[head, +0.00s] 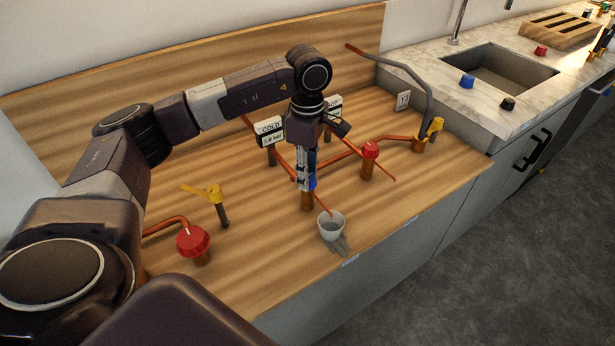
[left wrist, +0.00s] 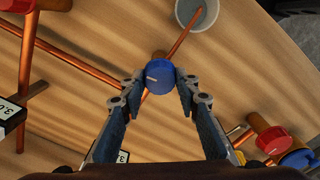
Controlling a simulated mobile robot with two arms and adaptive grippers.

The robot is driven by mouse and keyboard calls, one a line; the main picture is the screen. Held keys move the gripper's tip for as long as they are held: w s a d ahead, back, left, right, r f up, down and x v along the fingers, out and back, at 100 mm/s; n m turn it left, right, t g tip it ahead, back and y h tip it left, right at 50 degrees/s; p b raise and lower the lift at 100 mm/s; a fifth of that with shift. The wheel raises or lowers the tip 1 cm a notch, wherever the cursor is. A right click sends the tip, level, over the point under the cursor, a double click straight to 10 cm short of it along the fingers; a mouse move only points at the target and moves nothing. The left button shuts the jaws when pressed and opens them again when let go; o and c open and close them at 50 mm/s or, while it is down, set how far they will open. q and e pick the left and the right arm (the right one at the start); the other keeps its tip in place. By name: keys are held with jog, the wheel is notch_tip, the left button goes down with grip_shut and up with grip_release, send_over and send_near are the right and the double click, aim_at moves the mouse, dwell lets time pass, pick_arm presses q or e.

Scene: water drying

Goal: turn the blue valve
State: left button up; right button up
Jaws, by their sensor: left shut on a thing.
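The blue valve (left wrist: 159,76) is a round blue knob on a copper pipe. In the left wrist view it sits between the two fingertips of my left gripper (left wrist: 158,90), which touch it on both sides. In the head view my left gripper (head: 306,182) points down onto the blue valve (head: 312,184), and the fingers hide most of it. The gripper is shut on the knob. My right gripper is not in either view.
A white cup (head: 331,227) stands in front of the blue valve. Red valves (head: 193,241) (head: 370,150), yellow-handled valves (head: 215,194) (head: 434,130) and a COLD gauge (head: 269,131) stand around it. A sink (head: 490,82) is at the right.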

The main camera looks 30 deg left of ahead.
pick_arm(q)
jog(key=shift+w+m+b, duration=0.1)
jog(key=shift+m+b, duration=0.25)
jog(key=shift+m, duration=0.45)
jog(key=shift+r, duration=0.1)
jog(key=o, duration=1.2)
jog(key=shift+c, duration=0.2)
notch_tip(320, 180, up, 12)
